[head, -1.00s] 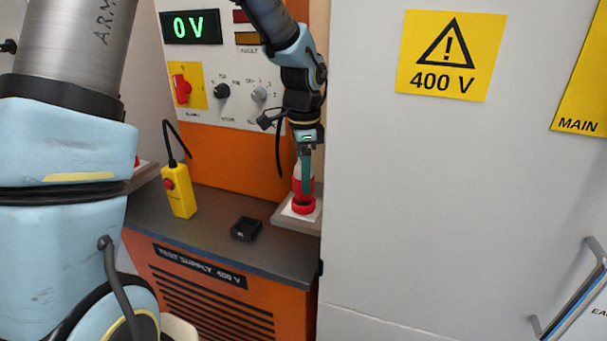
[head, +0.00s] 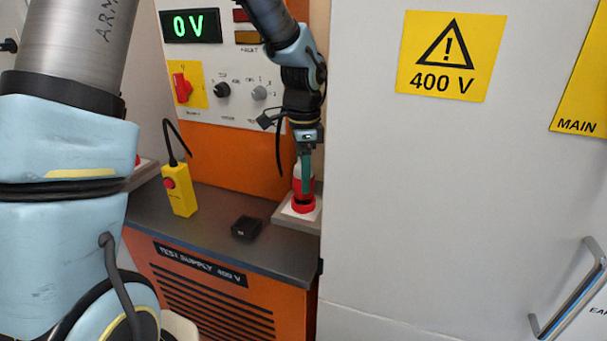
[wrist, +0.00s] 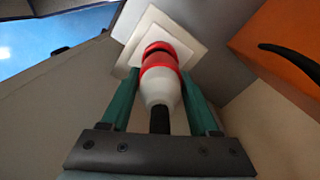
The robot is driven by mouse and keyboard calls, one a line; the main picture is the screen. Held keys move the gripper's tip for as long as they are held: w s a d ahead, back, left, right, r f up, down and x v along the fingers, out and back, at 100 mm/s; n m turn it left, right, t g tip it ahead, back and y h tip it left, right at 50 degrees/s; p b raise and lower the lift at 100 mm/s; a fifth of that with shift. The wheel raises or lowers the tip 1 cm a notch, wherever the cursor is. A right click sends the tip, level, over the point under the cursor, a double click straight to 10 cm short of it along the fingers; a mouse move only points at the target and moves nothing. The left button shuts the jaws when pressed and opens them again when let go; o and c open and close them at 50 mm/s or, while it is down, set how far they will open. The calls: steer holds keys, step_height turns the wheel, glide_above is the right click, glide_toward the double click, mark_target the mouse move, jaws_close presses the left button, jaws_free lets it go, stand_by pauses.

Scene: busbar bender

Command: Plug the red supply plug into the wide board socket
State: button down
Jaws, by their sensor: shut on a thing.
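The red supply plug (wrist: 160,85) has a red front, a white body and a black cable end. In the wrist view it sits between the green fingers of my gripper (wrist: 160,95), which is shut on it. Its red end is at a red ring on a square white plate (wrist: 135,38); I cannot tell how far it is seated. In the head view my gripper (head: 304,178) points down over the red ring (head: 303,204) on the small ledge at the right of the bench. The wide board socket cannot be made out in these views.
A yellow pendant box (head: 180,190) with a red button and black cable stands on the grey bench. A small black block (head: 246,228) lies on the bench. A large white panel (head: 440,200) with a 400 V sign (head: 450,55) stands close at the right.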

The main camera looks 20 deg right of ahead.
steer(key=shift+f+b, duration=0.85)
steer(key=shift+f, duration=0.75)
steer(key=shift+c, duration=0.3)
jaws_free()
step_height(320, 180, up, 11)
steer(key=shift+f+b, duration=0.1)
steer(key=shift+b, duration=0.85)
steer(key=s+a+f+n, duration=0.1)
steer(key=a+f+n, duration=0.2)
steer(key=a+n, duration=0.3)
steer(key=s+a+f+n+t, duration=0.1)
steer(key=a+f+n, duration=0.2)
steer(key=a+n, duration=0.4)
steer(key=s+a+f+n, duration=0.2)
steer(key=a+n, duration=0.4)
steer(key=a, duration=1.1)
steer(key=shift+f+n+t, duration=0.3)
steer(key=shift+f, duration=0.4)
